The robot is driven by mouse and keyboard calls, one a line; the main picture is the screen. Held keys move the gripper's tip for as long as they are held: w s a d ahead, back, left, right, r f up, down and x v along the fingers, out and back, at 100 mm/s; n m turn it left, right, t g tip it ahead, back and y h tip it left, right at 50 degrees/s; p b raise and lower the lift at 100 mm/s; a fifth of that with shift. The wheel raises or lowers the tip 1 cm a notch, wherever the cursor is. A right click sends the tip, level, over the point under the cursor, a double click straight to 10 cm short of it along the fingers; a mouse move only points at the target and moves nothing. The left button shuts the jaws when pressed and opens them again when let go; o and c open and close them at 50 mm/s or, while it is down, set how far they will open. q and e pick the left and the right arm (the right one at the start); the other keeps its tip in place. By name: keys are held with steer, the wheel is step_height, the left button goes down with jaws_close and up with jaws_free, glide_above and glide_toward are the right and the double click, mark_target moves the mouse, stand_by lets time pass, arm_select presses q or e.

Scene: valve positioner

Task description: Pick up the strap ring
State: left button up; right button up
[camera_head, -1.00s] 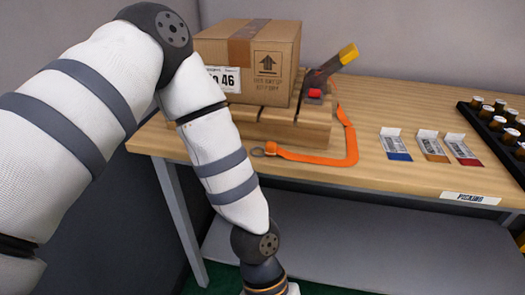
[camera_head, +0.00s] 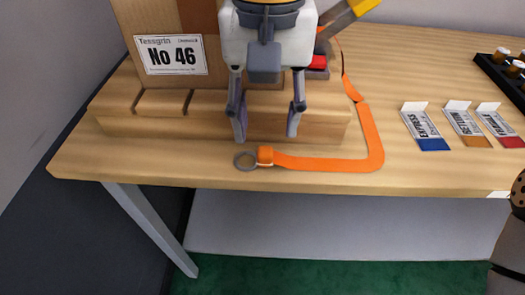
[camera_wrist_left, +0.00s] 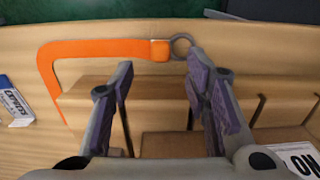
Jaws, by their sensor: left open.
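The strap ring (camera_head: 245,161) is a small grey metal ring at the left end of an orange strap (camera_head: 330,164). It lies on the wooden table near the front edge. The strap runs right along the edge, then bends back toward the tensioner. My left gripper (camera_head: 266,138) is open and points down, its fingertips just behind the ring and the strap's end, apart from both. In the left wrist view the ring (camera_wrist_left: 181,46) lies beyond the fingertips, in line with the finger on the right, and the open gripper (camera_wrist_left: 160,75) holds nothing.
A wooden pallet (camera_head: 130,122) with a cardboard box (camera_head: 170,20) stands behind the ring, close to the gripper. Several labelled cards (camera_head: 425,126) lie right of the strap. A black tray (camera_head: 500,70) of bottles is at the far right. The table's front left is clear.

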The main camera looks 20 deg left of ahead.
mark_target(265, 148)
arm_select(q)
step_height(265, 148, down, 6)
steer(key=shift+w+a+r+b, duration=0.1)
steer(key=shift+a+r+b, duration=0.05)
steer(key=shift+b, duration=0.35)
steer(key=shift+r, duration=0.1)
steer(key=shift+c, duration=0.5)
jaws_close()
